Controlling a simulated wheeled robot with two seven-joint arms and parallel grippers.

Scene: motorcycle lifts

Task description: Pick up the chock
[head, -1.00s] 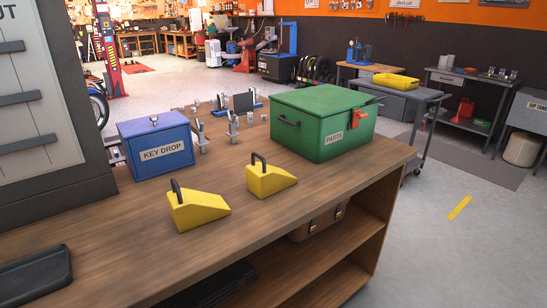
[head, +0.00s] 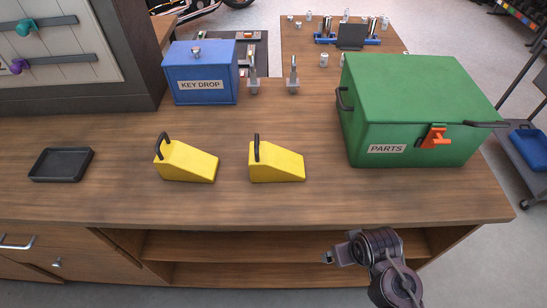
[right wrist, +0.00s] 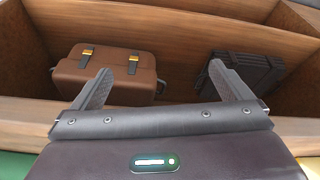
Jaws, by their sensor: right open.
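Two yellow wedge chocks with black loop handles stand on the wooden bench in the head view: a left chock (head: 187,162) and a right chock (head: 277,164), set apart. My right gripper (head: 329,257) is in front of the bench, below the top's front edge and to the lower right of both chocks, touching neither. In the right wrist view my right gripper (right wrist: 161,68) is open, with nothing between its fingers. My left gripper is not in view.
A green PARTS box (head: 420,110) stands right of the chocks, a blue KEY DROP box (head: 200,75) behind them. A black tray (head: 61,164) lies at left. The shelf below holds a brown case (right wrist: 110,75) and a black case (right wrist: 245,75). Bench top before the chocks is clear.

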